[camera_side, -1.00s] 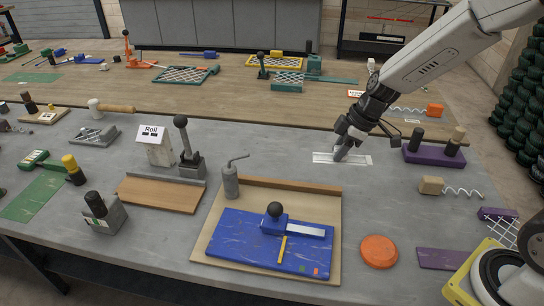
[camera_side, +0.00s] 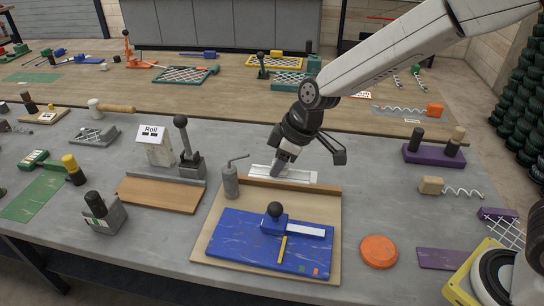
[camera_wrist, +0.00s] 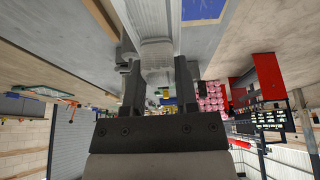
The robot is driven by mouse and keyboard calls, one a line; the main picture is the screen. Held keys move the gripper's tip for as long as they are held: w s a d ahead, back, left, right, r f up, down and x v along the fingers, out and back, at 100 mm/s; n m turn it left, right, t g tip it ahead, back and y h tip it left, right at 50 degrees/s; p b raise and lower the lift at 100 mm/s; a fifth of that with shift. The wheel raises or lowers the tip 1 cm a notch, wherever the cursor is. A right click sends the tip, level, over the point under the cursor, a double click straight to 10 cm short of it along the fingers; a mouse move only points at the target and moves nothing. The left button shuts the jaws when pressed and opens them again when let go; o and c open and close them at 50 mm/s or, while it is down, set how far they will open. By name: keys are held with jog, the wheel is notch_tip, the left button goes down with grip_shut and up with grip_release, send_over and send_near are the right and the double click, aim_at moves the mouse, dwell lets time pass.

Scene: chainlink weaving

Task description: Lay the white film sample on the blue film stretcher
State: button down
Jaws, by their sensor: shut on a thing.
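The white film sample (camera_side: 300,175) is a flat pale strip in my gripper (camera_side: 279,168), just behind the wooden strip at the back of the blue film stretcher's board. In the wrist view, my gripper (camera_wrist: 158,78) is shut on the pale film (camera_wrist: 150,20). The side view cannot settle the film's height. The blue film stretcher (camera_side: 235,241) lies in front on a tan board. It has a black knob, a yellow bar and a white strip on top. A corner of blue shows at the top of the wrist view (camera_wrist: 203,8).
A grey post with a bent handle (camera_side: 231,181) stands at the board's back left. A brown wooden strip (camera_side: 310,186) runs along the board's back edge. An orange disc (camera_side: 379,251) lies to the right. A lever tool (camera_side: 186,145) stands to the left.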

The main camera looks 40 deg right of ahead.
send_over(240, 244)
jog(key=s, duration=0.1)
notch_tip(240, 244, down, 6)
jog(key=shift+d+m, duration=0.3)
jog(key=shift+d, duration=0.15)
jog(key=shift+f, duration=0.3)
jog(key=shift+f, duration=3.7)
jog(key=shift+f, duration=0.6)
jog(key=shift+c, duration=1.5)
grip_release()
